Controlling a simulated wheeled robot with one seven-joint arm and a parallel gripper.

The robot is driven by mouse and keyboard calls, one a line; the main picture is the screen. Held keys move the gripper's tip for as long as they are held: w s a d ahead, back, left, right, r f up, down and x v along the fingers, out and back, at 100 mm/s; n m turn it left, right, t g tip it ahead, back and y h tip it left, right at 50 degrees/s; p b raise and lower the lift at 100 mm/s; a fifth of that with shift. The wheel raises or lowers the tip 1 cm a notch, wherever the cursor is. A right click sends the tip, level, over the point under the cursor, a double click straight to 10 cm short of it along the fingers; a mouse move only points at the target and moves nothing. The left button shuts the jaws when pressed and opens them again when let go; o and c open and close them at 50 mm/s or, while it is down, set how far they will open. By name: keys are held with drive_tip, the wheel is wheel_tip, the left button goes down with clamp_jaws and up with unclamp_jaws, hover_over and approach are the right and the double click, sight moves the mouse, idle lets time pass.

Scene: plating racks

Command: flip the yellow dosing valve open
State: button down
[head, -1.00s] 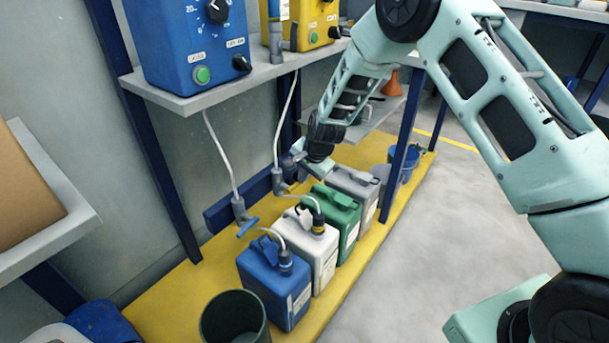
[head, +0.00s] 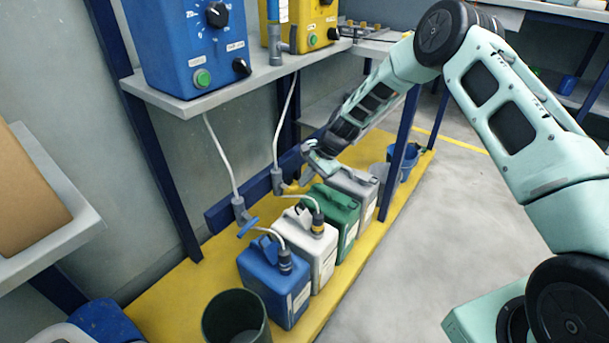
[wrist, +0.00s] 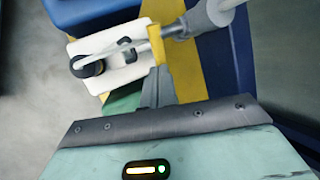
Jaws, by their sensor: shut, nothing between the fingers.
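The yellow dosing valve has a grey body (head: 278,180) at the lower end of a clear hose. Its yellow lever (head: 292,188) shows beside the body, pointing right toward the canisters. In the wrist view the grey valve body (wrist: 203,20) is at the top, and the yellow lever (wrist: 151,88) lies by my fingers. My gripper (head: 308,160) is just above and right of the lever, shut and empty. In the wrist view its fingers (wrist: 164,88) overlap the lever's outline; I cannot tell whether they touch it.
A blue-levered valve (head: 247,227) hangs to the left. Blue (head: 272,285), white (head: 318,262), green (head: 338,215) and grey (head: 356,190) canisters stand in a row below. A dark bin (head: 235,318) stands in front. The dosing pumps' shelf (head: 250,85) is above; a blue rack post (head: 400,150) stands right.

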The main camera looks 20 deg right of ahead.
drive_tip(key=f+g+y+b, duration=0.1)
drive_tip(key=y+b, duration=0.1)
drive_tip(key=y, duration=0.1)
drive_tip(key=f+m+g+y+b, duration=0.1)
drive_tip(key=f+g+y+b, duration=0.1)
drive_tip(key=y+b, duration=0.1)
drive_tip(key=f+m+g+y+b, duration=0.1)
drive_tip(key=f+y+b, duration=0.1)
drive_tip(key=b, duration=0.1)
drive_tip(key=shift+s+a+g+y, duration=0.25)
drive_tip(key=shift+a+g+y, duration=0.05)
drive_tip(key=shift+g+y, duration=0.1)
drive_tip(key=shift+s+a+f, duration=0.1)
drive_tip(key=shift+a, duration=0.05)
idle(0.5)
